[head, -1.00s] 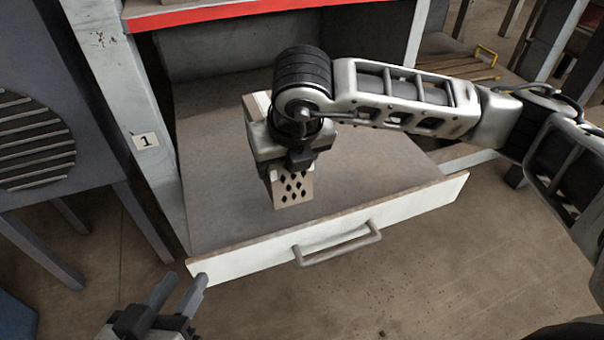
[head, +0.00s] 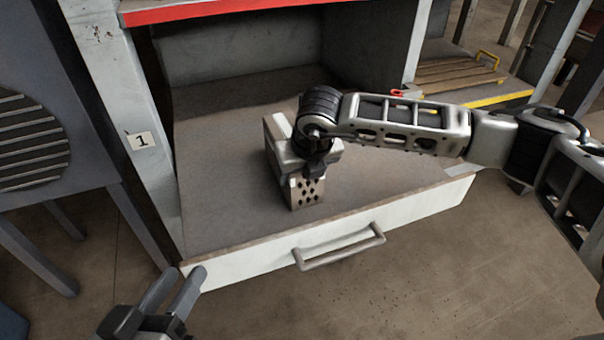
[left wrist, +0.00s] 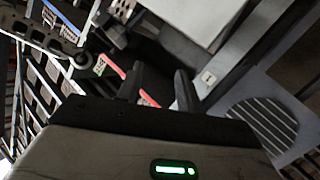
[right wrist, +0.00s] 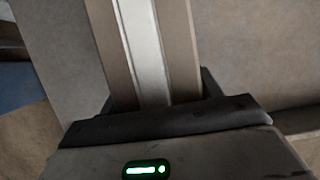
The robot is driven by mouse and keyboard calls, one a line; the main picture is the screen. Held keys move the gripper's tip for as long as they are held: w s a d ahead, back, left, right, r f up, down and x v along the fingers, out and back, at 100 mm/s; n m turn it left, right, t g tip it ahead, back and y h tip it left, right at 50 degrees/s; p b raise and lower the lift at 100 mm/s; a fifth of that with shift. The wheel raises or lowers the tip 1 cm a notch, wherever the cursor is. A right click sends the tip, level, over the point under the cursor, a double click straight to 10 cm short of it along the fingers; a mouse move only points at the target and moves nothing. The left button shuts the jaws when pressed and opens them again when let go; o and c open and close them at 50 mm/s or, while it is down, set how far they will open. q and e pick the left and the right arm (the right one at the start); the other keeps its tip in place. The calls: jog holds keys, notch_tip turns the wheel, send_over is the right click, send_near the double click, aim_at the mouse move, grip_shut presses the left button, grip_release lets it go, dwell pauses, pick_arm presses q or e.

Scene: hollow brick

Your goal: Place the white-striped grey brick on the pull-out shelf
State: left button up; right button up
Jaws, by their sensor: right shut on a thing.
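The white-striped grey brick (head: 308,192) has diamond-shaped holes in its end face. It is over the pull-out shelf (head: 225,205), its holed end towards the white front panel. I cannot tell whether its underside touches the shelf. My right gripper (head: 316,168) is shut on the brick from above and partly hides it. In the right wrist view the brick (right wrist: 150,45) shows its white stripe between the fingers. My left gripper (head: 171,281) is open and empty, outside the shelf's front left corner; its separated fingers also show in the left wrist view (left wrist: 158,80).
The shelf is pulled out and has a handle (head: 340,248) on its front. Its surface around the brick is clear. A post with a "1" label (head: 141,140) stands at its left. A red-edged board (head: 230,8) is above its back. A wooden slatted pallet (head: 450,75) lies at the back right.

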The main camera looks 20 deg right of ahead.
jog(key=shift+w, duration=0.1)
jog(key=o, duration=1.7)
jog(key=shift+f, duration=0.15)
